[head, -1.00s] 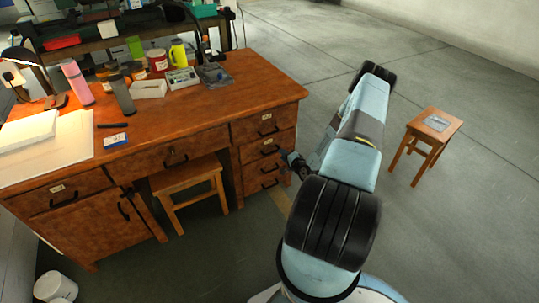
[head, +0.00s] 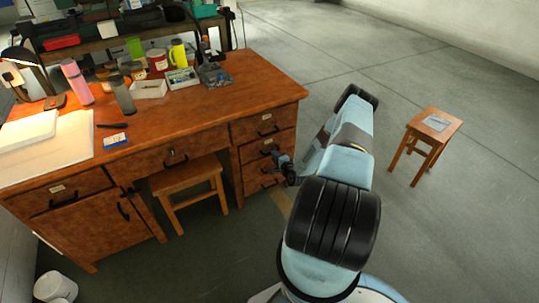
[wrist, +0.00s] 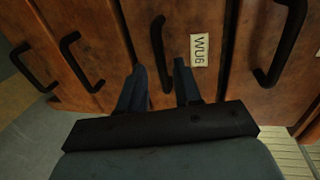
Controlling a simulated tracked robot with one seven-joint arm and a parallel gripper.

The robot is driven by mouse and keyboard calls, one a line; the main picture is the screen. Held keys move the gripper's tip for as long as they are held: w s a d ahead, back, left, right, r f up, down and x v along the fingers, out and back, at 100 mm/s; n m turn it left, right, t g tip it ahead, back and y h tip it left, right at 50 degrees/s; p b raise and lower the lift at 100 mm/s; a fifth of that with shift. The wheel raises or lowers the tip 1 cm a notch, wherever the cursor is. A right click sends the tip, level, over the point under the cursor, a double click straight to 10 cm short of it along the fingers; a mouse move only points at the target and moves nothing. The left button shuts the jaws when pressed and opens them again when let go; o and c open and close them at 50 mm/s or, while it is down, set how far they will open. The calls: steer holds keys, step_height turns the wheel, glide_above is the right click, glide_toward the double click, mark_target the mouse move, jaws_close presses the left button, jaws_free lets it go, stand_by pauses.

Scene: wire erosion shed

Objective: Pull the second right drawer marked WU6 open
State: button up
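The WU6 drawer, second down in the desk's right column, shows in the head view (head: 252,151); it looks shut. In the wrist view its white WU6 label (wrist: 200,50) sits just right of its black bar handle (wrist: 158,50). My gripper (wrist: 160,80) is open, one dark finger on each side of that handle, with gaps to it; I cannot tell how deep the handle lies between them. In the head view my gripper (head: 283,164) is right at the drawer fronts and hides part of them.
Neighbouring handles show in the wrist view, one at the right (wrist: 280,45) and others at the left (wrist: 80,62). A small wooden stool (head: 188,187) stands in the desk's knee space. Another stool (head: 425,135) stands far right.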

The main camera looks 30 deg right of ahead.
steer(key=shift+x, duration=2.35)
steer(key=shift+c, duration=0.3)
jaws_close()
